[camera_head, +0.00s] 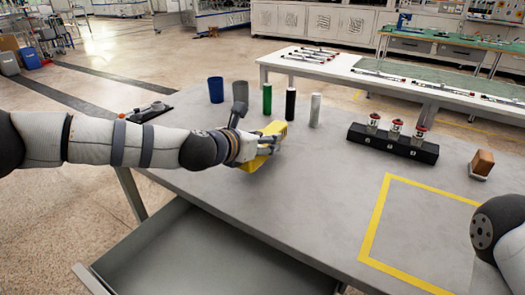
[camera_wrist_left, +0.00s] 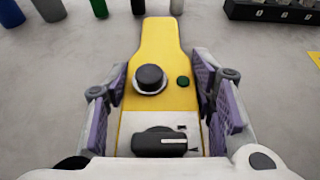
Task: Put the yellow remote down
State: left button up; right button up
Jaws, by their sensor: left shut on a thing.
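The yellow remote (camera_head: 253,163) is in my left gripper (camera_head: 262,148), over the left part of the grey table. In the left wrist view, the remote (camera_wrist_left: 160,55) lies lengthwise between the two purple-padded fingers of my left gripper (camera_wrist_left: 163,100). It has a black knob, a small green button and a pale lower panel with a black switch. The fingers close on its sides. I cannot tell whether its underside touches the table. Part of my right arm shows at the right edge of the head view; its gripper is out of view.
Blue (camera_head: 215,90), dark (camera_head: 240,92), green (camera_head: 267,99), black (camera_head: 290,104) and white (camera_head: 315,110) cylinders stand behind the remote. A black rack (camera_head: 392,146) and brown block (camera_head: 482,162) are right. A yellow-outlined square (camera_head: 373,225) is empty. An open drawer (camera_head: 205,255) juts out in front.

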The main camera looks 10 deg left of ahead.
pick_arm(q)
notch_tip(320, 180, down, 3)
jog(key=shift+w+a+f, duration=0.1)
jog(key=shift+w+f, duration=0.05)
pick_arm(e)
jog(key=shift+s+f, duration=0.3)
jog(key=shift+f, duration=0.05)
pick_arm(q)
jog(key=shift+f, duration=0.15)
jog(key=o, duration=1)
jog(key=shift+f+b, duration=0.2)
jog(key=shift+b, duration=0.15)
jog(key=o, duration=0.4)
jog(key=shift+r, duration=0.1)
pick_arm(e)
jog(key=shift+s+f, duration=0.1)
jog(key=shift+s, duration=0.05)
